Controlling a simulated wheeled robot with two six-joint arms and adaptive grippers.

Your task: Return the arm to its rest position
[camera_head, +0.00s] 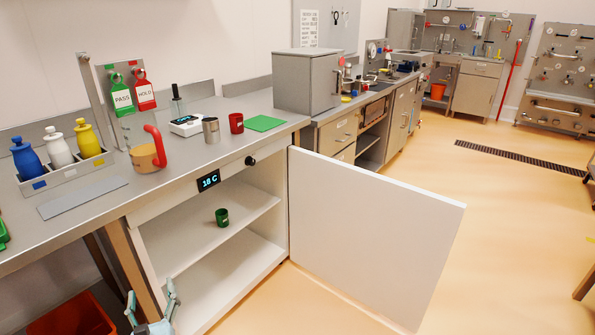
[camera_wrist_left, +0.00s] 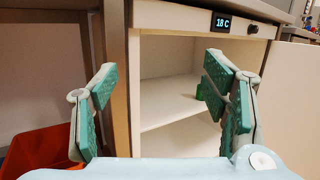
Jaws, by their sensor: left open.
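My left gripper (camera_head: 151,305) is low at the bottom left of the head view, in front of the open cabinet. Its fingers are apart with nothing between them; the left wrist view shows the same open fingers (camera_wrist_left: 165,95). A green cup (camera_head: 222,217) stands upright on the cabinet's middle shelf (camera_head: 190,235), apart from the gripper. In the left wrist view the green cup (camera_wrist_left: 198,92) is partly hidden behind the right finger. The cabinet door (camera_head: 370,235) stands wide open to the right. My right gripper is not in view.
An orange-red bin (camera_head: 75,315) sits under the counter, left of the gripper. The counter (camera_head: 85,215) holds blue, white and yellow bottles (camera_head: 58,148), a red-handled jug (camera_head: 150,157), a scale (camera_head: 187,124), a red cup (camera_head: 236,123) and a green mat (camera_head: 264,123). Floor right of the door is clear.

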